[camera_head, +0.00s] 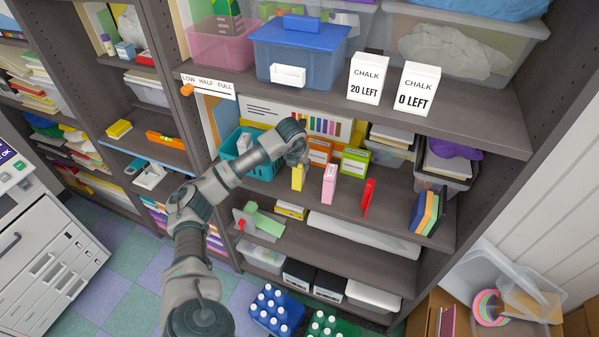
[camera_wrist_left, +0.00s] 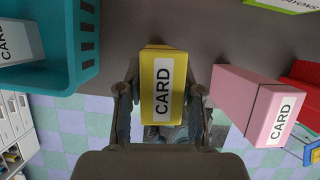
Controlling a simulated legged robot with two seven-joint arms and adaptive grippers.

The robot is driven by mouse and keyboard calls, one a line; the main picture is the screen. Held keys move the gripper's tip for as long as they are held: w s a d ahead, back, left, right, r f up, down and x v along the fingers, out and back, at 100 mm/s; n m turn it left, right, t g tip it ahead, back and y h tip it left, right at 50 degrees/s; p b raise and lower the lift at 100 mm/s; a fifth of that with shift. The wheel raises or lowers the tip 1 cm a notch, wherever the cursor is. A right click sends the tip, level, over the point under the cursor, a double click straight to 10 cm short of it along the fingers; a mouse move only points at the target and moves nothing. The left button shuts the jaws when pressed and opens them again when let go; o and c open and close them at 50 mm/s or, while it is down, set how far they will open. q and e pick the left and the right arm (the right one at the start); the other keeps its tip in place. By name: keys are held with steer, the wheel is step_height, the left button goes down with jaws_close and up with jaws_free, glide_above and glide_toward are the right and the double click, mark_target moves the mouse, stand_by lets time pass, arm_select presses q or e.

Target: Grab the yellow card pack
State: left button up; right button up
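The yellow card pack (camera_head: 298,177) stands on the middle shelf, left of a pink card pack (camera_head: 329,184). My left gripper (camera_head: 297,155) is over its upper part, hiding some of it. In the left wrist view the yellow pack (camera_wrist_left: 163,88), labelled CARD, lies between the two fingers of my left gripper (camera_wrist_left: 163,92). One finger is on each side, close to the pack; the fingers are spread about its width, and I cannot make out firm contact. The pink pack (camera_wrist_left: 258,103) is just right of the right finger. My right gripper is not in view.
A teal basket (camera_wrist_left: 75,45) is close on the left. A red pack (camera_head: 368,197) and upright coloured books (camera_head: 427,212) stand farther right on this shelf. The shelf above (camera_head: 450,122) overhangs, carrying chalk boxes (camera_head: 366,80) and bins. Bare shelf lies between the packs.

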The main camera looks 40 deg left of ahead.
arm_select(q)
steer(key=shift+a, duration=0.1)
steer(key=c, duration=0.4)
steer(key=shift+a+f, duration=0.1)
steer(key=shift+a, duration=0.05)
jaws_close()
steer(key=shift+a, duration=0.1)
